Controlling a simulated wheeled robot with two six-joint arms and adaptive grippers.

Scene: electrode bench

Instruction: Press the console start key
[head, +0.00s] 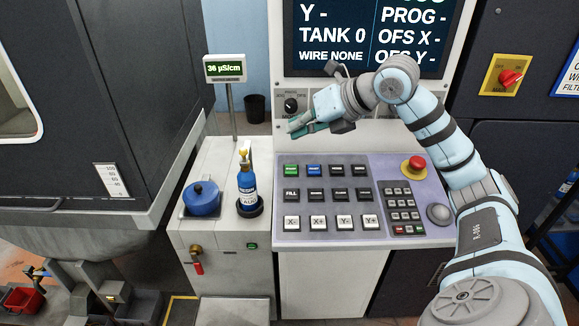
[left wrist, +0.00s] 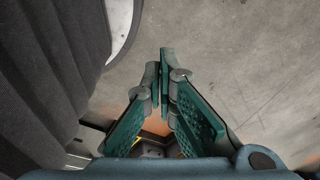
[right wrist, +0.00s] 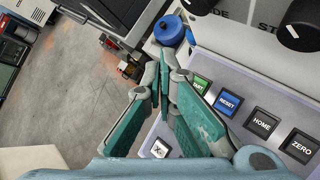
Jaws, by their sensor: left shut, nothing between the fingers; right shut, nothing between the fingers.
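The console (head: 330,232) is a sloped purple-grey panel with rows of keys. The green start key (head: 291,170) is at the left end of its top row, left of the blue reset key (head: 314,170). In the right wrist view the green key (right wrist: 201,84) is partly covered by my right finger, beside the blue RESET key (right wrist: 229,103). My right gripper (head: 292,128) is shut and empty, above and behind the top key row; its fingertips also show in the right wrist view (right wrist: 160,55). My left gripper (left wrist: 164,55) is shut and empty over the grey floor, away from the console.
A red mushroom button (head: 417,163) sits at the console's upper right. A blue bottle (head: 247,188) and a round blue pot (head: 202,197) stand on the cabinet to its left. A mode knob (head: 291,104) is behind my right gripper.

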